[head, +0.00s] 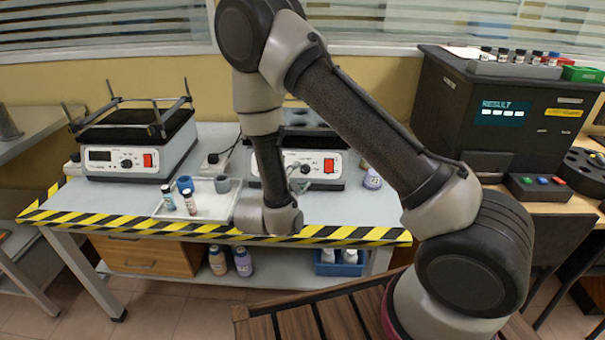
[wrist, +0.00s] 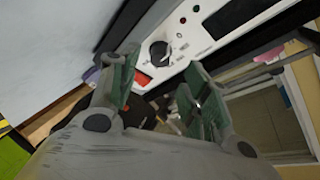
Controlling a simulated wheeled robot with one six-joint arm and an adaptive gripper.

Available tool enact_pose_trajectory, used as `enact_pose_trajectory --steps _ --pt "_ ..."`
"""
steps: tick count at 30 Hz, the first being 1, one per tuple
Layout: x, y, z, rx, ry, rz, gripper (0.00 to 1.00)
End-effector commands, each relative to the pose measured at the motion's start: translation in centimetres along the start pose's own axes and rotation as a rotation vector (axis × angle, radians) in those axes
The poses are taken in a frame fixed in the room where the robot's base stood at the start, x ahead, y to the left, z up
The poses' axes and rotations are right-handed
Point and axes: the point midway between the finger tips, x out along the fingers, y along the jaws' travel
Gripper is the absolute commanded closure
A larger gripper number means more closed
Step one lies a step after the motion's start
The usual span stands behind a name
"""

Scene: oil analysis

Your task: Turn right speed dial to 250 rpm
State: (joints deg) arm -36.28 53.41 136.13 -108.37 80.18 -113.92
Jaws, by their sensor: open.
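The right machine (head: 268,183) stands on the table, partly hidden by my arm. Its white front panel carries a dark round speed dial (head: 305,169) and a red switch (head: 329,165). In the wrist view the dial (wrist: 160,55) has a pale pointer mark, and the red switch (wrist: 143,80) lies below it. My gripper (head: 300,184) is in front of this panel. In the wrist view my gripper (wrist: 160,66) is open, and the dial appears between its two green-padded fingertips. I cannot tell whether a finger touches it. No speed reading is legible.
A left machine (head: 128,163) has its own display, dial and red switch. A white tray (head: 212,211) with small bottles and cups sits in front. A small labelled jar (head: 372,179) stands at the right machine's right side. A black result machine (head: 490,115) is further right.

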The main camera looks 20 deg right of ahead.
Motion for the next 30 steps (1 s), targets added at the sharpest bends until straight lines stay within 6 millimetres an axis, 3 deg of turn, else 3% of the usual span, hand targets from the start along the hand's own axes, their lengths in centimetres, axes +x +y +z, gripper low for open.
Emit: enact_pose_trajectory --steps 3,9,19,27,30 --pt "2.3 0.1 -0.1 0.003 0.005 0.004 0.53" --pt "4.6 0.1 0.0 0.003 0.002 0.002 0.53" --pt "5.2 0.0 0.0 0.003 0.001 0.001 0.53" --pt "5.1 0.0 0.0 0.003 0.001 0.001 0.99" --pt "5.1 0.0 0.0 0.004 0.001 0.002 0.99"
